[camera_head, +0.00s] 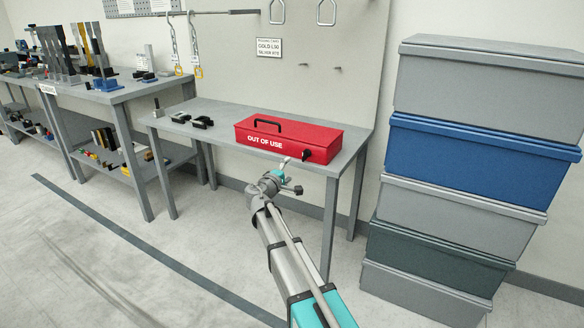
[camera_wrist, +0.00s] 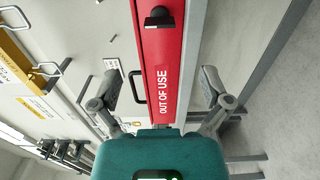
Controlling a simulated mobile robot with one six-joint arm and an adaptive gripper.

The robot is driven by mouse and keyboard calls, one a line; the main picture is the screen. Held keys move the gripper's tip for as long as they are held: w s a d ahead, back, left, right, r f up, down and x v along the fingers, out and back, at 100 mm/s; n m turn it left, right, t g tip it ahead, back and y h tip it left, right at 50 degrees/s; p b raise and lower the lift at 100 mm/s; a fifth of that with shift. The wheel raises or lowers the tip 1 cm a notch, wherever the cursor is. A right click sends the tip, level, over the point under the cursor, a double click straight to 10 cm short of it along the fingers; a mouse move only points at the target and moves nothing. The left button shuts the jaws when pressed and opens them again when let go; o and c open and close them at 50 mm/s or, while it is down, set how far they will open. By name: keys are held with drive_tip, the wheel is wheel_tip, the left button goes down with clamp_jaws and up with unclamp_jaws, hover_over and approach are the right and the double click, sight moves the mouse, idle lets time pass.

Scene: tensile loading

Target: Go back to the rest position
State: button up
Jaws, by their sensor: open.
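My gripper (camera_head: 291,176) is at the end of my outstretched arm, in front of the grey table and just short of the red box in the head view. In the wrist view my gripper (camera_wrist: 161,84) has its two fingers spread wide, with nothing held between them. The red box (camera_head: 310,135) lies on the table, marked "OUT OF USE", with a black handle and a dark latch or knob. In the wrist view the red box (camera_wrist: 172,65) fills the space beyond the fingers, turned on its side by the camera angle. No contact with it is visible.
The grey table (camera_head: 225,112) also holds small dark parts at its left. A workbench (camera_head: 110,92) with upright specimens stands farther left. Stacked bins (camera_head: 468,150) stand close on the right. Hooks hang on the wall panel (camera_head: 345,35). The floor (camera_head: 130,270) at front left is clear.

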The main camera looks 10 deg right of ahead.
drive_tip(key=shift+s, duration=0.1)
idle(0.3)
drive_tip(key=s+d+f+m+g+y, duration=0.1)
drive_tip(key=s+d+f+m+g, duration=0.4)
drive_tip(key=s, duration=0.4)
drive_tip(key=s+d+f+m+g+y, duration=0.1)
drive_tip(key=s+d+f+m+g, duration=0.25)
drive_tip(key=s+d+f, duration=0.35)
drive_tip(key=s+a+f+m+g+y, duration=0.1)
drive_tip(key=s+a+f+g+y, duration=0.15)
drive_tip(key=s, duration=0.45)
drive_tip(key=s+a+f+m+g+y, duration=0.1)
drive_tip(key=s+f+g+y, duration=0.15)
drive_tip(key=s, duration=0.45)
drive_tip(key=s+a+f+m+g+y, duration=0.1)
drive_tip(key=s+f+y, duration=0.1)
drive_tip(key=s+y, duration=0.3)
wheel_tip(320, 180, up, 32)
drive_tip(key=h+p, duration=0.1)
drive_tip(key=p, duration=3.1)
drive_tip(key=shift+s+r, duration=0.25)
drive_tip(key=shift+s, duration=0.2)
drive_tip(key=shift+a+n, duration=0.1)
drive_tip(key=shift+n, duration=0.15)
